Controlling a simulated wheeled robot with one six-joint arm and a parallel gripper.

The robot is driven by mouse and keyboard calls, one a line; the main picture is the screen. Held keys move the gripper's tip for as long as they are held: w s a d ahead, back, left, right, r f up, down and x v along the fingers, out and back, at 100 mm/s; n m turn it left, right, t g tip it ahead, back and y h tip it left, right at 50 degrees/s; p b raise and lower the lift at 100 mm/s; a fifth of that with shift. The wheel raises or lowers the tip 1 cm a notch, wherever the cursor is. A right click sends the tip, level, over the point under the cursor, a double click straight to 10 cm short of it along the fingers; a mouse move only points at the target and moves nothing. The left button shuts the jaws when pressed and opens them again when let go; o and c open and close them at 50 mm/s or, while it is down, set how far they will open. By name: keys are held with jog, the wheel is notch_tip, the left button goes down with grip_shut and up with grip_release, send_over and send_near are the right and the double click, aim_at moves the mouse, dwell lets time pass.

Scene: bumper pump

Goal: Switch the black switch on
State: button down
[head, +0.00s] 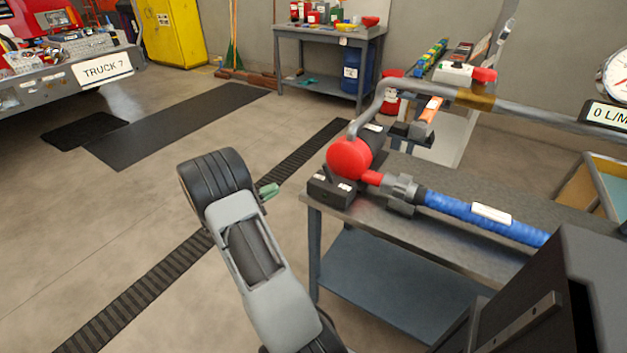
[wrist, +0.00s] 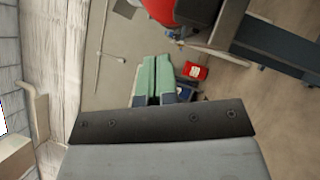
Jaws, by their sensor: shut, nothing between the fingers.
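The black switch (head: 331,187) is a dark box with a small black lever and pale labels. It sits on the near left corner of the grey metal workbench (head: 370,212), just below a red round pump part (head: 349,158). I cannot tell which position the lever is in. My gripper (head: 269,191) has green fingertips and is to the left of the switch, apart from it, off the bench edge. The wrist view shows the green fingers (wrist: 152,80) together, with nothing between them. The switch is not clearly made out in the wrist view.
A grey pipe (head: 500,104) rises from the pump and runs right to a gauge (head: 615,75). A blue hose (head: 480,222) lies along the bench. An orange-handled tool (head: 430,112) lies behind the pump. The floor left of the bench is open.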

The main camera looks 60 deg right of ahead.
aim_at(314, 180)
jog(key=shift+d, duration=0.1)
dwell(0.3)
jog(key=x, duration=0.9)
jog(key=shift+s+d+r, duration=0.1)
jog(key=shift+s+d, duration=0.1)
jog(key=shift+d, duration=0.05)
jog(key=shift+s+d+r, duration=0.15)
jog(key=shift+s+r, duration=0.15)
jog(key=shift+s, duration=0.3)
jog(key=shift+s+d+r, duration=0.2)
jog(key=shift+s+r, duration=0.15)
jog(key=shift+s, duration=0.3)
jog(key=shift+s+d+r, duration=0.15)
jog(key=shift+s+r, duration=0.1)
jog(key=shift+s, duration=0.3)
